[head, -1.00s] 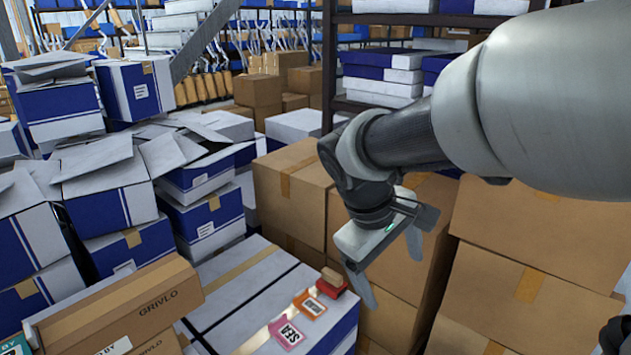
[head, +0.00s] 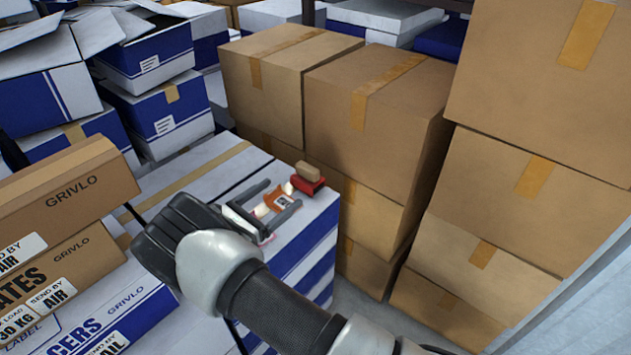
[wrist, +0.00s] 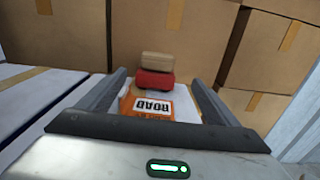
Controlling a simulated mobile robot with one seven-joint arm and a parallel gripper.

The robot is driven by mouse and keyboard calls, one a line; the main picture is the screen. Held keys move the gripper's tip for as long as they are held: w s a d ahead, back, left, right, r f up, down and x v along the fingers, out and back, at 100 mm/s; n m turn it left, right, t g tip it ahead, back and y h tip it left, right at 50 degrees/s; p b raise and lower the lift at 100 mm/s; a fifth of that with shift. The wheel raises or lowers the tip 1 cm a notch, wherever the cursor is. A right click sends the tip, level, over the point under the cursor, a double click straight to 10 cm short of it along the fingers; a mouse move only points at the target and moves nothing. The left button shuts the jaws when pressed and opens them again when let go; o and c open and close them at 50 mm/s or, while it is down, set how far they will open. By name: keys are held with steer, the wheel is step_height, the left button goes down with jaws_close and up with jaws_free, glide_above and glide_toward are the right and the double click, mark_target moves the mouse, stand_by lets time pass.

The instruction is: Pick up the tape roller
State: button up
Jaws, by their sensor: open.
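A small red item with a tan block-like part on top, which seems to be the tape roller (head: 308,184), sits near the far right corner of the white and blue box top. It also shows in the wrist view (wrist: 154,82), just beyond the fingertips. My gripper (head: 282,194) is open and empty, with its fingers pointing toward the red item. In the wrist view, the item lies ahead between the two fingers (wrist: 158,76), and I see no contact. An orange ROAD label (wrist: 158,106) lies nearer, between the fingers in the picture.
The white and blue box (head: 314,228) forms the surface below. Stacked brown cartons (head: 375,105) stand behind and to the right. GRIVLO cartons (head: 65,190) are piled at the left. A pink label edge (head: 268,239) shows beside the gripper, mostly hidden.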

mark_target(305, 176)
steer(key=shift+w+f, duration=0.2)
steer(key=shift+w, duration=0.05)
steer(key=b+x, duration=0.1)
steer(key=x, duration=1)
steer(key=shift+r+b+x, duration=0.15)
steer(key=shift+b+x, duration=0.25)
steer(key=shift+x, duration=1.05)
steer(key=shift+r+b+x, duration=0.15)
steer(key=shift+b+x, duration=0.2)
steer(key=shift+x, duration=1.1)
steer(key=shift+w+a, duration=0.15)
steer(key=shift+a, duration=0.05)
steer(key=c, duration=1.2)
steer(key=shift+c, duration=0.4)
steer(key=shift+r, duration=0.1)
